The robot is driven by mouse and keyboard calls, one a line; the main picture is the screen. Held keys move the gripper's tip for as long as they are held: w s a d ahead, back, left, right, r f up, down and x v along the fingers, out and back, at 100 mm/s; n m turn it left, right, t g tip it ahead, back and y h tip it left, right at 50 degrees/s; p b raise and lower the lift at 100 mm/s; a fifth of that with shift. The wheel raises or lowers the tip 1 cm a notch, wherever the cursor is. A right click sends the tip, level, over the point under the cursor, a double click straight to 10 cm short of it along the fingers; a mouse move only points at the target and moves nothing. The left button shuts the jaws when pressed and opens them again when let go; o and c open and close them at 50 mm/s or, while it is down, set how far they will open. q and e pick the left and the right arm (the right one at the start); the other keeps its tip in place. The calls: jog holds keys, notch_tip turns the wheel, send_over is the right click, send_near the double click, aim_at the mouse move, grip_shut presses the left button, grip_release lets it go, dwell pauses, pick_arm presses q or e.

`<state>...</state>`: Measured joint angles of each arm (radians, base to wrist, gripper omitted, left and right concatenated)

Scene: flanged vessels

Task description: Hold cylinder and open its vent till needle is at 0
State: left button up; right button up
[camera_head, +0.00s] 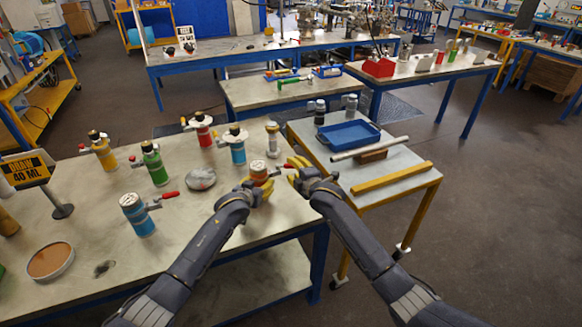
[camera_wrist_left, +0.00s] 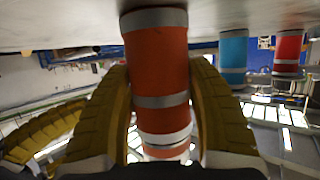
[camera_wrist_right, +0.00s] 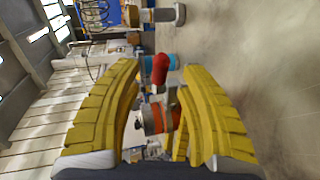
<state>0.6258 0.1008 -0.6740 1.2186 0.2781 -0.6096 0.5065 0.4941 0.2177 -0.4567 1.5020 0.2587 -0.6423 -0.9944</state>
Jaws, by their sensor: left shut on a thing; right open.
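An orange cylinder (camera_head: 260,180) stands upright near the right edge of the left table. My left gripper (camera_head: 252,189) is shut around its body; in the left wrist view the orange body (camera_wrist_left: 158,75) with grey bands sits between both yellow fingers. A red vent handle (camera_head: 275,171) sticks out from its top to the right. My right gripper (camera_head: 297,171) is open just right of the handle. In the right wrist view the red handle tip (camera_wrist_right: 160,69) shows between the spread fingers, apart from them. The needle is too small to read.
Yellow (camera_head: 105,155), green (camera_head: 155,168), red (camera_head: 203,132) and blue (camera_head: 237,150) cylinders stand behind and left; another blue one (camera_head: 137,215) is nearer. A side cart holds a blue tray (camera_head: 347,134), a metal tube (camera_head: 370,148) and a yellow bar (camera_head: 392,178).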

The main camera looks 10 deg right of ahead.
jog(key=shift+x, duration=1.35)
grip_shut()
